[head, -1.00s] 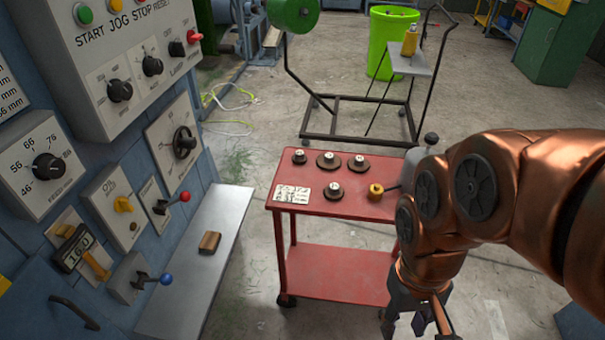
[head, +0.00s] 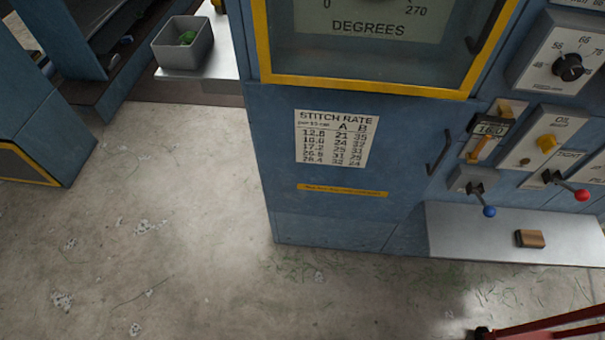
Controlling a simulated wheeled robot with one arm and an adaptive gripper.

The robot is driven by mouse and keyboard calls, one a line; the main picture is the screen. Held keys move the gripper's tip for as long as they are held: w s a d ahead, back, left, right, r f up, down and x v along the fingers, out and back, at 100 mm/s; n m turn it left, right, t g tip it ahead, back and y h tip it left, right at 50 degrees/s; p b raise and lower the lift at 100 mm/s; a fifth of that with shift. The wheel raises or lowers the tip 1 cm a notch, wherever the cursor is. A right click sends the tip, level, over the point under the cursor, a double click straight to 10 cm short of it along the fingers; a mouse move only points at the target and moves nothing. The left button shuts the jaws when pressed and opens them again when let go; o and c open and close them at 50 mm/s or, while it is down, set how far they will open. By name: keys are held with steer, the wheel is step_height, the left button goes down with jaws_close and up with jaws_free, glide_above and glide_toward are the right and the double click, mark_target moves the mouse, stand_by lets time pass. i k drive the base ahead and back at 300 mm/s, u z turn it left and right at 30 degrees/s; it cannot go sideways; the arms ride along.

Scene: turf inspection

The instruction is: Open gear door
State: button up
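A blue door panel (head: 290,215) on the machine front carries a white stitch rate chart (head: 335,139) and a narrow yellow label (head: 343,190). A dark bar handle (head: 440,152) is at its right side. The panel looks closed. Above it is a yellow-framed window (head: 365,83) over a degrees dial, with another dark handle (head: 487,24) at its right; it looks closed too. No sign I can read says which one is the gear door. My gripper is not in view.
A metal shelf (head: 460,240) juts out at lower right, with a brown block (head: 530,238) on it. Blue-knobbed (head: 489,211) and red-knobbed (head: 581,195) levers stick out above. The red cart (head: 555,325) edges in at bottom right. Floor (head: 170,230) in front and left is open.

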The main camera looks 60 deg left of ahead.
mark_target(342, 154)
steer(key=u, duration=1.35)
steer(key=k, duration=1)
steer(key=u, duration=1.2)
steer(key=i, duration=0.5)
steer(key=z, duration=0.1)
